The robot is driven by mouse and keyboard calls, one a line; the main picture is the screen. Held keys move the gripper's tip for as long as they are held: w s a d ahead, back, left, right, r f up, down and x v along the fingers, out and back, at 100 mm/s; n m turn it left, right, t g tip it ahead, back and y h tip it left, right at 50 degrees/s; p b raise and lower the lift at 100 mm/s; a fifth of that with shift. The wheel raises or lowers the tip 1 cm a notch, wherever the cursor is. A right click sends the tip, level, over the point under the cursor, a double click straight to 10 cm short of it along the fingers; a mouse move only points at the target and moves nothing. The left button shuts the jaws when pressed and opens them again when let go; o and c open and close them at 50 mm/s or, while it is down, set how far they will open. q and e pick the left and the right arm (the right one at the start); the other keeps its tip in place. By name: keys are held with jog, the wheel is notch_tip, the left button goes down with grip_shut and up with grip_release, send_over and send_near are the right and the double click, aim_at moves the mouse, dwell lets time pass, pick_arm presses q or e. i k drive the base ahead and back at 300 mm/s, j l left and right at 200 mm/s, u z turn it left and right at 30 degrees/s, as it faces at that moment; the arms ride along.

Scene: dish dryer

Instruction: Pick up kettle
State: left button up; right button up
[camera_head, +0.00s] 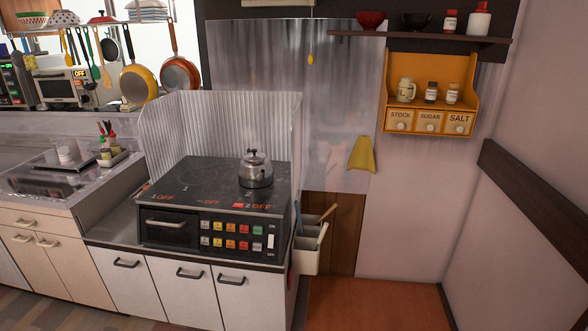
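A silver metal kettle (256,171) with a dark lid knob stands upright on the black stove top (205,180), toward its right side. Its spout appears to point to the right. Nothing is touching the kettle. Neither of my grippers nor my arms shows in the head view.
A corrugated metal splash guard (222,118) stands behind and beside the stove. White cabinets (185,290) are below it. A light bin (308,247) with handles sticking out hangs at the counter's right end. A yellow spice shelf (430,92) is on the wall. Orange floor (375,305) at right is clear.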

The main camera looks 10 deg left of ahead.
aim_at(251, 175)
jog(key=j+z, duration=0.3)
jog(key=j, duration=0.15)
jog(key=j+z, duration=0.25)
jog(key=j, duration=0.2)
jog(key=k+j, duration=0.1)
jog(key=j, duration=0.3)
jog(key=j+z, duration=0.1)
jog(key=j, duration=0.3)
jog(key=k+j+z, duration=0.1)
jog(key=j, duration=0.3)
jog(key=k+j, duration=0.15)
jog(key=j, duration=0.25)
jog(key=k+j+z, duration=0.1)
jog(key=j, duration=0.25)
